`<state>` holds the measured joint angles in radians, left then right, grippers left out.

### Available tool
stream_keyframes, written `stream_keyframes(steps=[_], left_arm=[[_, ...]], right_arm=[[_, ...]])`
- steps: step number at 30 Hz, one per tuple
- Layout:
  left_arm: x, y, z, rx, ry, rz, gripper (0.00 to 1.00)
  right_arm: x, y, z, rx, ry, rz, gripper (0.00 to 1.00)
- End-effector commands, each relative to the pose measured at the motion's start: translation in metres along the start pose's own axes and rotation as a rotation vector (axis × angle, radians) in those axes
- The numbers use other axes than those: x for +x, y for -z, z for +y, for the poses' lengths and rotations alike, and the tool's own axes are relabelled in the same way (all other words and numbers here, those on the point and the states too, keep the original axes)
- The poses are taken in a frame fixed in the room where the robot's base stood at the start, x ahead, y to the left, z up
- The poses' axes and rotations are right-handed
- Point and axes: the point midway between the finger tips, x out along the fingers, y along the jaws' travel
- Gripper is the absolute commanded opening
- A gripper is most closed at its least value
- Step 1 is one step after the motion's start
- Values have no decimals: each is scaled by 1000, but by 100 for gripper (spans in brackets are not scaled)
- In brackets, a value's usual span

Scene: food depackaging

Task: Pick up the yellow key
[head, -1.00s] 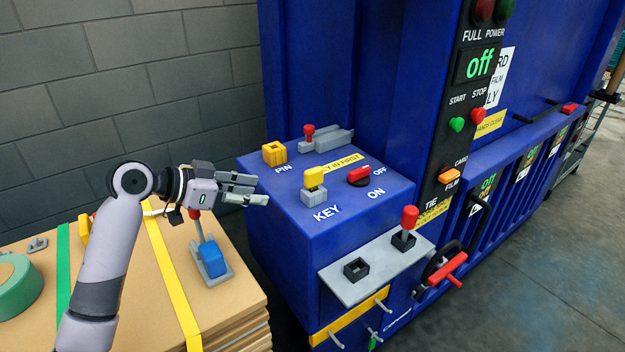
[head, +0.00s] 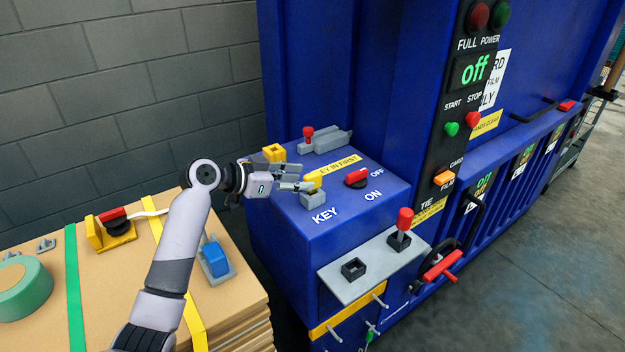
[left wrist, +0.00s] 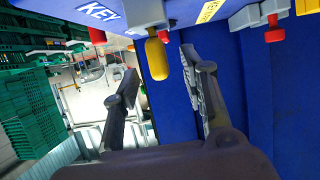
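The yellow key (head: 315,183) stands in a grey socket (head: 313,200) marked KEY on top of the blue machine. My left gripper (head: 298,182) is at the key, and its fingers partly hide it in the head view. In the left wrist view the yellow key (left wrist: 157,58) shows between the spread fingers of the left gripper (left wrist: 160,72), with its grey socket (left wrist: 144,14) at the top edge. The fingers are open, and I see no contact with the key. My right gripper is in neither view.
A red rotary switch (head: 356,178) sits right of the key. A yellow pin block (head: 272,152) and a grey latch with a red knob (head: 308,132) are behind. A red-knobbed lever (head: 404,218) stands in front. The cardboard stack (head: 110,285) lies at left.

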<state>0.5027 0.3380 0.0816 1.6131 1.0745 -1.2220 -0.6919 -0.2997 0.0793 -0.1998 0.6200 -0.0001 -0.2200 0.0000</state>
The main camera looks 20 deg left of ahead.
Motion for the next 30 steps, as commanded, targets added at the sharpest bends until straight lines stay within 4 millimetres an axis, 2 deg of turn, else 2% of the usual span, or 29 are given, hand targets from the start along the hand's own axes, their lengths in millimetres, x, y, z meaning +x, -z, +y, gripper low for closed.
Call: stream_keyframes(steps=[4,9,18,30], left_arm=[[21,8,2,-6,-5,1,40],[42,4,1,-3,-1,1,40],[47,2,1,-1,0,0,39],[46,2,1,-1,0,0,13]], right_arm=[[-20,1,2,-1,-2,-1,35],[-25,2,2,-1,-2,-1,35],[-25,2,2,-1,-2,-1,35],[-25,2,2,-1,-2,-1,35]])
